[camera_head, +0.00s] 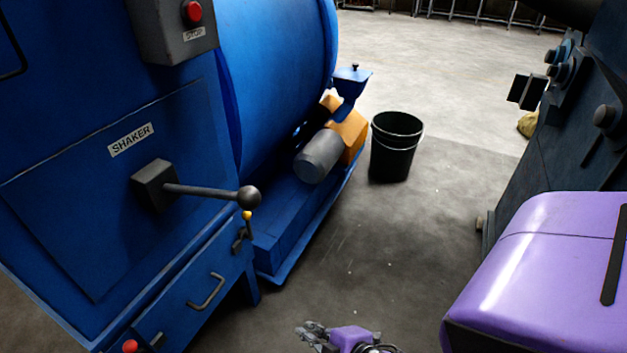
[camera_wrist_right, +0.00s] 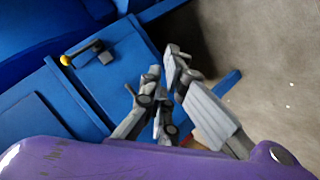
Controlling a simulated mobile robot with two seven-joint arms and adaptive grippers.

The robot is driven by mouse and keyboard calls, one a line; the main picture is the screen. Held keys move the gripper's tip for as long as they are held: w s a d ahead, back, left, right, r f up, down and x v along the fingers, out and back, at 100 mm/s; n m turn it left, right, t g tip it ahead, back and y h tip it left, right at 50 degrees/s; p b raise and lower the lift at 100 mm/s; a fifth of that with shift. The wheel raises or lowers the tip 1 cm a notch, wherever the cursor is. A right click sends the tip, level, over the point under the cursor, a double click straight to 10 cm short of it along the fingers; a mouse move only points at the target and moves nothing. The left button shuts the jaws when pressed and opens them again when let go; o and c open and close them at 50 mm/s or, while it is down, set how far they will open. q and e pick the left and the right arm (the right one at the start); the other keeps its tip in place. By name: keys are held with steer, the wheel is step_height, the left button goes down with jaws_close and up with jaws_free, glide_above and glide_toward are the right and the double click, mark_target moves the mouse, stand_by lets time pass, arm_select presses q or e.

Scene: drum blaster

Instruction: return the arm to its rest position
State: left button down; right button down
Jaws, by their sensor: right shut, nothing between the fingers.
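My right gripper (camera_head: 312,330) shows at the bottom edge of the head view, with its purple wrist beside it. In the right wrist view the right gripper (camera_wrist_right: 168,82) has its grey fingers together, shut and empty. It hangs in front of the blue machine (camera_head: 95,150) and touches nothing that I can see. My left gripper is in neither view.
The blue machine carries a black lever (camera_head: 215,192) with a ball knob, a red stop button (camera_head: 192,11) and a drawer handle (camera_head: 208,292). A black bucket (camera_head: 394,150) stands on the floor behind. A dark machine (camera_head: 570,130) stands at right. The floor between is clear.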

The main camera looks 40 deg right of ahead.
stand_by(0.6)
